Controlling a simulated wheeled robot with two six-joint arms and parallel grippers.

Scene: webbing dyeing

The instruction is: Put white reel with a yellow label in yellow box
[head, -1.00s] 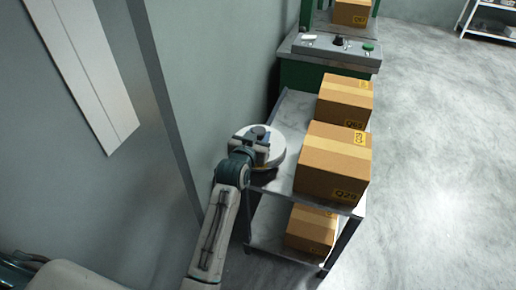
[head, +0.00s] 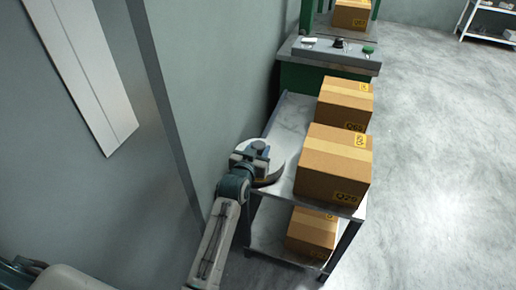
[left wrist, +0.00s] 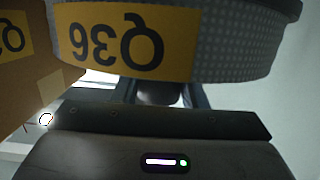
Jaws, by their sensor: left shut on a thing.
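The reel (head: 270,172) is at the left edge of the cart's top shelf in the head view, partly hidden by my left gripper (head: 250,162). The left wrist view shows its grey, dotted-looking rim (left wrist: 225,45) close up, with a yellow label (left wrist: 125,45) reading Q36 upside down. My left gripper is shut on the reel; the fingers show just below the rim in the wrist view. I cannot tell whether the reel touches the shelf. No plainly yellow box shows; the boxes are brown cardboard with yellow labels. My right gripper is not in view.
A grey cart (head: 292,122) holds a large near box (head: 325,180), a box behind it (head: 345,100) and one on its lower shelf (head: 312,230). A green machine (head: 300,78) with a control panel stands behind. A wall is close at left; open floor lies right.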

